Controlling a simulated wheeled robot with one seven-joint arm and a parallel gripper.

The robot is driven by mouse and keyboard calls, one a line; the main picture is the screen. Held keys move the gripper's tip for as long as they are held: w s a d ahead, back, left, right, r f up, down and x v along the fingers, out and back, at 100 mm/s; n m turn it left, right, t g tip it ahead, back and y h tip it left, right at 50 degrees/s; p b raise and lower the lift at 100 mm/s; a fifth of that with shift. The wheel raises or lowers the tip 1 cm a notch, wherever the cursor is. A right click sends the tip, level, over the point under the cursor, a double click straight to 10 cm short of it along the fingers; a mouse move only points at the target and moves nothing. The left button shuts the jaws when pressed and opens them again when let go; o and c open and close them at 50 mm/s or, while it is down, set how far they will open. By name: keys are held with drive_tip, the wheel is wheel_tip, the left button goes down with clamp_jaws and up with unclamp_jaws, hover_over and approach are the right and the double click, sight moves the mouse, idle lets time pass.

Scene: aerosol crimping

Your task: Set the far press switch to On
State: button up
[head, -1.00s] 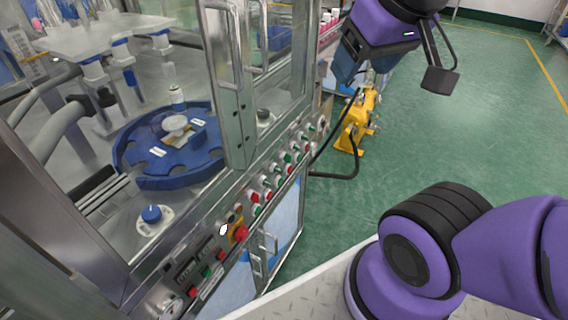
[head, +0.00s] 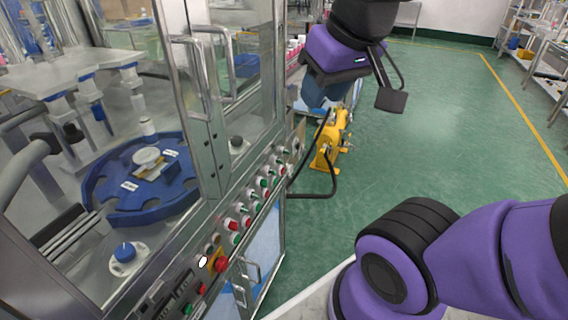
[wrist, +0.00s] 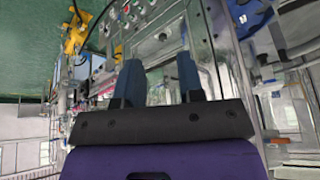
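The machine's control panel (head: 226,243) runs along the front edge of the glass cabinet, with red, green and dark switches and buttons in a row. The far end of the row (head: 295,145) has small dark-and-silver knobs; which one is the far press switch, and its setting, are too small to tell. My gripper (head: 322,98) hangs beyond and above that far end, apart from the panel. In the wrist view my gripper (wrist: 159,78) has its two blue fingers apart with nothing held between them. Part of the panel with its knobs (wrist: 130,12) shows beyond the fingers.
A blue round indexing table (head: 110,205) sits behind the cabinet's glass doors with metal handles (head: 193,70). A yellow machine (head: 333,140) stands on the floor beyond the panel, with a black cable nearby. The green floor (head: 440,130) to the right is clear.

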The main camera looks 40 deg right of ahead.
drive_tip(key=w+d+f+m+g+y, duration=0.25)
drive_tip(key=w+f+m+y, duration=0.3)
drive_tip(key=w+f, duration=0.45)
drive_tip(key=w+d+f+m+g+y, duration=0.1)
drive_tip(key=w+d+f+m+y, duration=0.25)
drive_tip(key=w+f+y, duration=0.6)
drive_tip(key=m+t+h, duration=0.6)
drive_tip(key=m+t, duration=0.8)
approach(282, 162)
drive_tip(key=x, duration=0.9)
drive_tip(key=shift+d, duration=0.15)
drive_tip(key=shift+c, duration=0.2)
clamp_jaws()
